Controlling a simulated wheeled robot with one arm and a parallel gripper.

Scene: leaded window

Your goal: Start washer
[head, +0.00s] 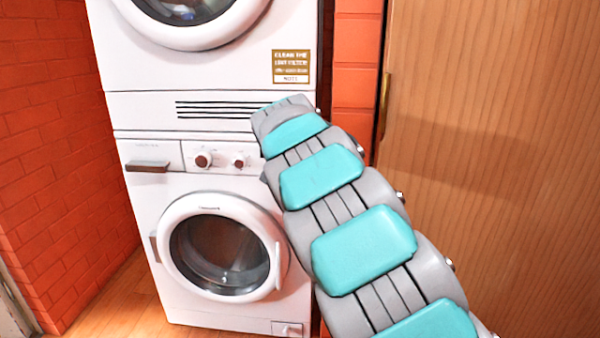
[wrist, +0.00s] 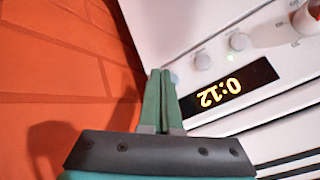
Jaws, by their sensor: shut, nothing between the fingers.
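The washer (head: 146,205) is the lower white front-loader of a stack, and its round door (head: 184,283) looks closed. Its panel has a drawer handle (head: 147,166) at the left and two knobs, a larger one (head: 203,159) and a smaller one (head: 239,160). My arm covers the panel's right part in the head view, and my gripper is hidden there. In the wrist view the panel appears turned over, with a lit display (wrist: 222,93) reading 0:12 and small round buttons (wrist: 203,61). My gripper (wrist: 166,73) is shut and empty, its tips close to the panel's edge beside the display; contact cannot be told.
A second white machine (head: 115,75) with a round door and a label (head: 291,66) stands on top of the washer. Red brick wall (head: 50,130) is at the left. A wooden door (head: 480,130) stands at the right. A strip of floor (head: 120,300) shows at the lower left.

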